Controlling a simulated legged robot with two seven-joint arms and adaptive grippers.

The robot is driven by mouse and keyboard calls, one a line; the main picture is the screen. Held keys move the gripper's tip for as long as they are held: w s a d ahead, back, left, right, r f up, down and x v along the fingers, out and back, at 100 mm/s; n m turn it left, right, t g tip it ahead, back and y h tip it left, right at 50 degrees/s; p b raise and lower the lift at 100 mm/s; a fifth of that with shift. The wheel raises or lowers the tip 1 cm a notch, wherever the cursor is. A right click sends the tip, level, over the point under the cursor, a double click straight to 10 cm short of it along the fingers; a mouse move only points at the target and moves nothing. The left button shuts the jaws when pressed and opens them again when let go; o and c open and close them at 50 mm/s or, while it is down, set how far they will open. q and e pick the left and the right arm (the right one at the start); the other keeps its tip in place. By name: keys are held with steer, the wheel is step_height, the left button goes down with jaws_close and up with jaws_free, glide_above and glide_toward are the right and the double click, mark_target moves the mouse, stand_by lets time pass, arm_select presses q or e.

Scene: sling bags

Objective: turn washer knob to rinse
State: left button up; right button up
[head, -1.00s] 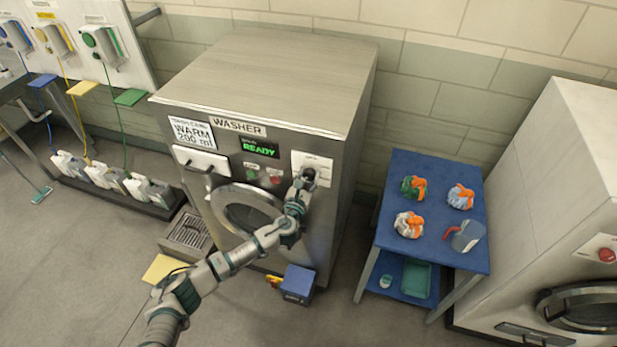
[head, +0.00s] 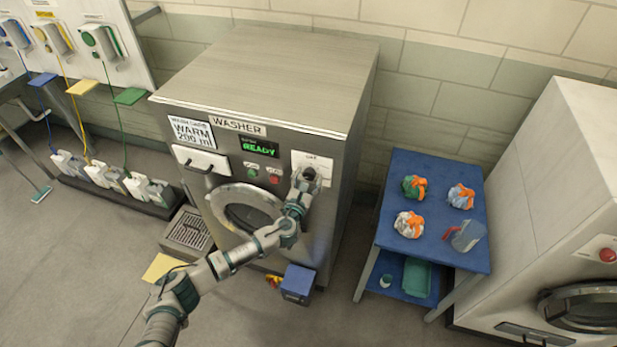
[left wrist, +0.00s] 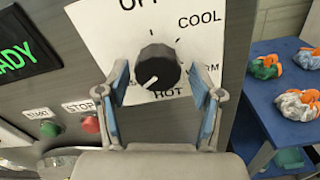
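The washer (head: 265,75) has a black round knob (left wrist: 157,67) on a white dial plate (left wrist: 205,50). The plate reads OFF at the top, COOL at upper right and HOT below; a right-hand label is partly covered by a finger, and the left-hand label is mostly hidden. The knob's white mark points to the lower left, left of HOT. My left gripper (head: 308,178) is at the dial; in the left wrist view its blue-padded fingers (left wrist: 160,86) stand open either side of the knob, with a gap visible on each side. My right gripper is not in view.
Beside the dial are a green START button (left wrist: 50,129), a red STOP button (left wrist: 91,124) and a READY display (head: 260,147). A blue cart (head: 430,260) with tied bundles and a jug stands to the right. A blue box (head: 298,283) lies on the floor below.

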arm_select(q)
steer(key=shift+r, duration=0.25)
steer(key=shift+s, duration=0.3)
steer(key=v, duration=1.1)
steer(key=shift+a+f, duration=0.2)
steer(key=shift+s+d, duration=0.1)
